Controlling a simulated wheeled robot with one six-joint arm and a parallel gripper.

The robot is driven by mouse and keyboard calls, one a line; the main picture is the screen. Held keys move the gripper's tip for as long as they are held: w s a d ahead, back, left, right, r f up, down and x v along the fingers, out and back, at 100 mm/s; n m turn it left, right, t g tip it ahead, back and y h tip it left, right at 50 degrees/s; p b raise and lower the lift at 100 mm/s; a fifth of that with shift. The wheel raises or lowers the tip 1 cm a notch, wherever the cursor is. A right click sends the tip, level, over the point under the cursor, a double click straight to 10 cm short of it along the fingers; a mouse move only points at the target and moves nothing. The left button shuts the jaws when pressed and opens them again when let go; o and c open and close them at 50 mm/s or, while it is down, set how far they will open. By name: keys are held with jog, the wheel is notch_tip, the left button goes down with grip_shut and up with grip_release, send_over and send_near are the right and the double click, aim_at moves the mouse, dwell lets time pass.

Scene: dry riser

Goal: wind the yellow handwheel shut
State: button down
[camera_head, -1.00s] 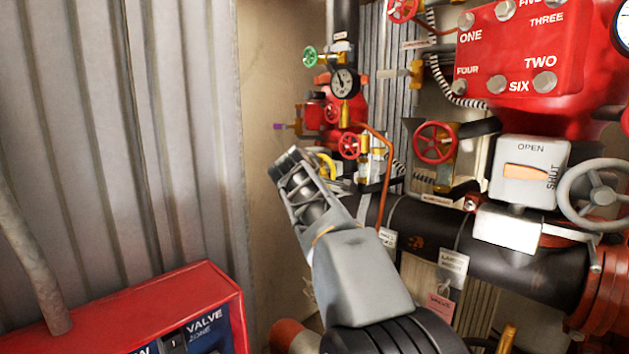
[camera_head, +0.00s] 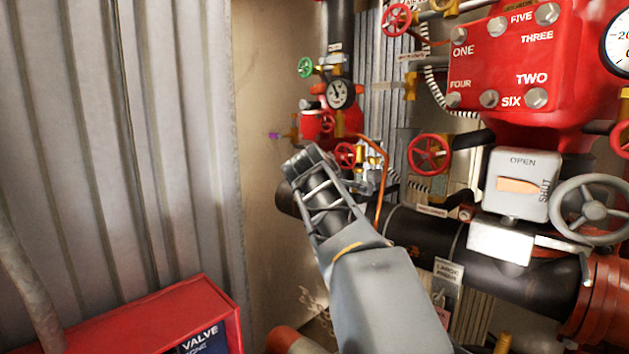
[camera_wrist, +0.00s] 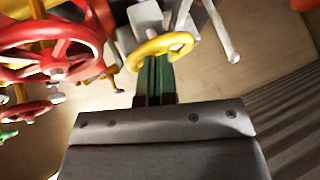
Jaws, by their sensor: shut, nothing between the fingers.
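The yellow handwheel (camera_wrist: 160,47) is at the upper middle of the wrist view, a small ring on a grey fitting (camera_wrist: 146,18). My gripper (camera_wrist: 155,62) is shut and empty, its green fingers reaching the lower rim of the wheel. Their tips are partly covered by the rim, and I cannot tell whether they touch it. In the head view my gripper (camera_head: 308,163) is in front of the pipework, and its fingertips cannot be made out. The yellow handwheel is hidden behind my arm there.
A large red handwheel (camera_wrist: 50,50) sits left of the yellow one in the wrist view. In the head view, a small red handwheel (camera_head: 345,156), a black pipe (camera_head: 425,235) and a grey handwheel (camera_head: 592,209) crowd the right. A red box (camera_head: 150,325) stands lower left. Corrugated wall (camera_head: 120,150) closes the left.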

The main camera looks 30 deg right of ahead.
notch_tip(320, 180, down, 3)
jog(key=shift+w+a+r+b, duration=0.1)
jog(key=shift+w+r+b, duration=0.05)
jog(key=shift+b, duration=0.6)
jog(key=shift+w+a+f, duration=0.1)
jog(key=shift+w+f, duration=0.1)
jog(key=shift+f, duration=0.1)
jog(key=a, duration=0.1)
jog(key=w+a+b, duration=0.1)
jog(key=a, duration=0.1)
jog(key=w+a+b, duration=0.1)
jog(key=shift+a+f, duration=0.2)
jog(key=shift+f, duration=0.05)
